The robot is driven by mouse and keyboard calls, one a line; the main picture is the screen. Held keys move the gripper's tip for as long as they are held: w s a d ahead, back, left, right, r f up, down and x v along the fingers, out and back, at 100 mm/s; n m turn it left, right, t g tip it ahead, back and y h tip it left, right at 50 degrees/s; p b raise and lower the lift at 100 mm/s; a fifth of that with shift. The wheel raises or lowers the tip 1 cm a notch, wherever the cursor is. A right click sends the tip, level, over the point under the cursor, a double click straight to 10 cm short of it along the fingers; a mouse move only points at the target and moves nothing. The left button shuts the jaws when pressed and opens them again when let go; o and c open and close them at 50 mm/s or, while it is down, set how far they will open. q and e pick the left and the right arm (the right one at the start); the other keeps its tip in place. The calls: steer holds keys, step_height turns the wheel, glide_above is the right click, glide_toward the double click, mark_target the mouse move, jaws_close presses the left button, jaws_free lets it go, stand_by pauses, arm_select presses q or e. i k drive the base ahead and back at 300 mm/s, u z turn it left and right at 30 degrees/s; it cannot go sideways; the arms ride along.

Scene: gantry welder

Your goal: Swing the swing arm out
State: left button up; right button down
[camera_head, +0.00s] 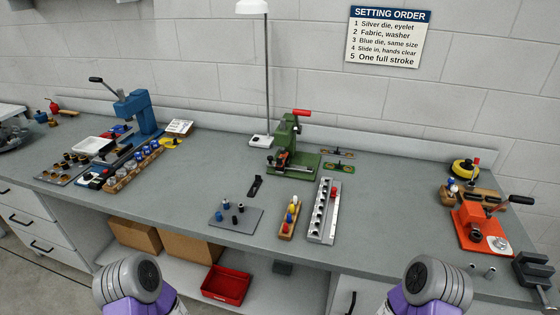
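No part is plainly marked as the swing arm, and I cannot tell which one it is. A green press (288,143) with a red handle (301,113) stands at the back middle of the bench. A blue press (138,114) with a dark-knobbed lever (103,83) raised to the left stands at the back left. Only grey and purple links of my arms show at the bottom edge, well short of these devices. Neither gripper is in view.
The grey bench (190,200) has clear room at front left and between the silver rail (325,210) and the orange-red device. A dark plate with small dies (236,216) lies near the front edge. A lamp post (267,75) stands behind. A vise (535,272) sits at far right.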

mark_target(271, 163)
steer(key=z, duration=2)
steer(key=k, duration=0.95)
steer(key=u, duration=1)
steer(key=i, duration=0.5)
steer(key=u, duration=0.05)
